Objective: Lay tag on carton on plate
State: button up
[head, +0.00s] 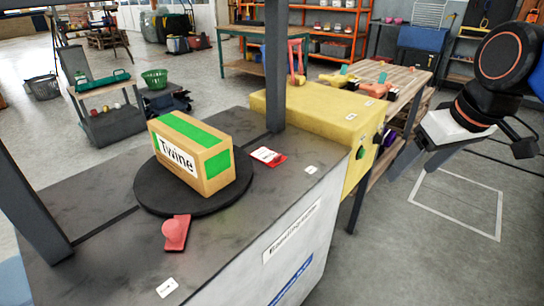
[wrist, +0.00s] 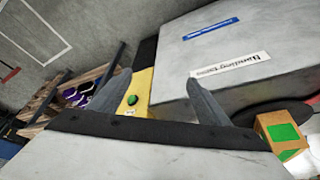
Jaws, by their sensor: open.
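A brown carton (head: 192,155) with green tape and a white "Twine" label stands on a round black plate (head: 151,193). The plate lies on a grey-topped bench (head: 95,240). A flat red piece with a pink round knob (head: 176,234) lies at the plate's front edge. A small red-and-white card (head: 267,156) lies right of the plate; I cannot tell which of these two is the tag. My gripper (head: 409,174) is open and empty, off the bench's right side. In the wrist view, my gripper (wrist: 160,76) also shows open, with the carton (wrist: 283,136) at lower right.
A yellow block (head: 325,125) with coloured knobs adjoins the bench at the back right. A wooden table (head: 400,82) stands behind it. Grey posts (head: 275,65) rise from the bench. The floor (head: 455,205) under my gripper is clear, with a white outline.

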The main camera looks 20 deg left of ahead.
jog(key=w+a+r+n+y, duration=0.1)
jog(key=w+a+r+n, duration=0.15)
jog(key=a, duration=0.35)
jog(key=w+a+r+n, duration=0.1)
jog(key=a+r, duration=0.2)
jog(key=a, duration=0.4)
jog(key=n+g, duration=0.2)
jog(key=n, duration=0.1)
send_near(278, 156)
jog(key=shift+s+d+f+y, duration=0.15)
jog(key=shift+f+y, duration=0.15)
jog(key=shift+f, duration=0.7)
jog(key=shift+w+x, duration=0.15)
jog(key=shift+x, duration=1.5)
jog(key=shift+w+x, duration=0.15)
jog(key=shift+x, duration=1.5)
jog(key=shift+r, duration=0.15)
jog(key=c, duration=1.2)
